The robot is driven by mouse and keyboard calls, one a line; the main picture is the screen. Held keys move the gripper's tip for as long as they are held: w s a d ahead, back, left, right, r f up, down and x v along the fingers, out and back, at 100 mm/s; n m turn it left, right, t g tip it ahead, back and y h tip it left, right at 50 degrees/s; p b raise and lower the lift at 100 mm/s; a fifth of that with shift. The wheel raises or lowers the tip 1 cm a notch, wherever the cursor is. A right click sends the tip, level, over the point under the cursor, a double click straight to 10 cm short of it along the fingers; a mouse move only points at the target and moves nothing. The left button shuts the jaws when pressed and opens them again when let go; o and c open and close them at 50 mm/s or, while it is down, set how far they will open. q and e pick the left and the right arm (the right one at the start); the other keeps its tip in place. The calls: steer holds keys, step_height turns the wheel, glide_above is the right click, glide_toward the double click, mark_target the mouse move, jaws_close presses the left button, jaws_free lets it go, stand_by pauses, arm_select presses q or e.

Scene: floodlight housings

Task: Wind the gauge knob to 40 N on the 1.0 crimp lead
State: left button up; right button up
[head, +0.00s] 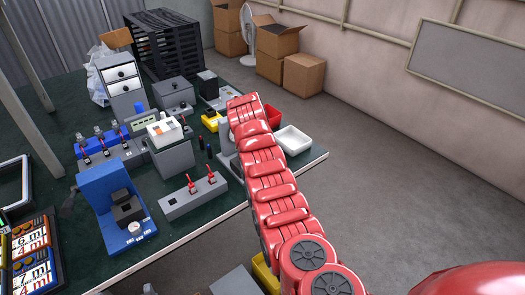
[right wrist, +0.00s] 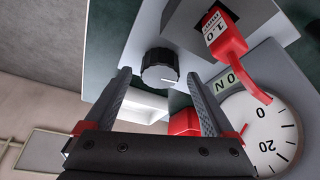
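The black ribbed gauge knob (right wrist: 161,70), with a pale mark on its face, shows in the right wrist view. My right gripper (right wrist: 159,76) is open, with the knob between its fingertips in the picture. I cannot tell whether the fingers touch it. The red crimp lead (right wrist: 230,42), labelled 1.0, sits in a grey block above the dial. In the head view my red right arm hides the gripper and most of the gauge. My left gripper is not in view.
A white tray (head: 293,140) and a red bin (head: 273,116) stand beside my right arm on the green table (head: 190,235). A grey block with two red levers (head: 193,196) and a blue press (head: 103,200) stand left. Boxes (head: 303,75) sit on the floor behind.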

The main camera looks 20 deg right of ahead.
steer(key=v, duration=1.7)
steer(key=shift+r, duration=0.2)
